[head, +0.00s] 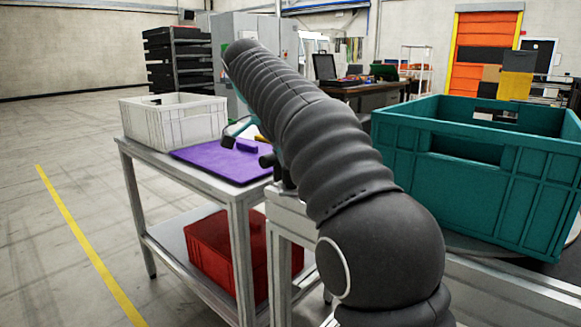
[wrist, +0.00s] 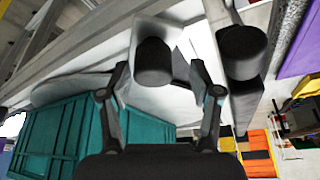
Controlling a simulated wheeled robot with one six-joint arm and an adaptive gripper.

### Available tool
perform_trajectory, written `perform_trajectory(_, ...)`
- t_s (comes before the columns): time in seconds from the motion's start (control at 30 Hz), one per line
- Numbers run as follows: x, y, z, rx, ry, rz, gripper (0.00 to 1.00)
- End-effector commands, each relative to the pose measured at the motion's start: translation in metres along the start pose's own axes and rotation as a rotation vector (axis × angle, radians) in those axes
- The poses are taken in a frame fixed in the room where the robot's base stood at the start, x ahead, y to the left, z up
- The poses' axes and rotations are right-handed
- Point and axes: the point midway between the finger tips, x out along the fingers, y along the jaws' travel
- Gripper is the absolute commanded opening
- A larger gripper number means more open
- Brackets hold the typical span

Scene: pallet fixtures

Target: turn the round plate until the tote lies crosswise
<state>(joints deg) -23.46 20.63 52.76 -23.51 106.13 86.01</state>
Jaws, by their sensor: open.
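The teal tote (head: 470,170) stands upright at the right of the head view, with a long ribbed side facing me. It also shows at the lower left of the wrist view (wrist: 60,140). The grey round plate (head: 466,243) shows only as a thin rim under the tote; part of its curved edge shows in the wrist view (wrist: 68,90). My gripper (wrist: 198,57) is open, its two dark pads wide apart with nothing held between them. It is off to the side of the tote, apart from it. In the head view my arm hides part of the tote's left side.
A metal table at the left holds a white crate (head: 174,121) and a purple panel (head: 222,160). A red crate (head: 215,248) sits on its lower shelf. A black rack (head: 178,60) and a desk stand behind. The floor at the left is clear.

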Motion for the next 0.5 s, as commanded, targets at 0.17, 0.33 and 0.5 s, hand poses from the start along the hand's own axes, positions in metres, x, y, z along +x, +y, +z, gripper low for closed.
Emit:
perform_trajectory(0.17,-0.014,-0.002,0.014,-0.004,0.0,-0.003,0.64)
perform_trajectory(0.33,-0.028,-0.001,0.048,-0.005,0.0,-0.004,0.64)
perform_trajectory(0.5,-0.041,0.0,0.079,-0.005,0.0,-0.002,0.64)
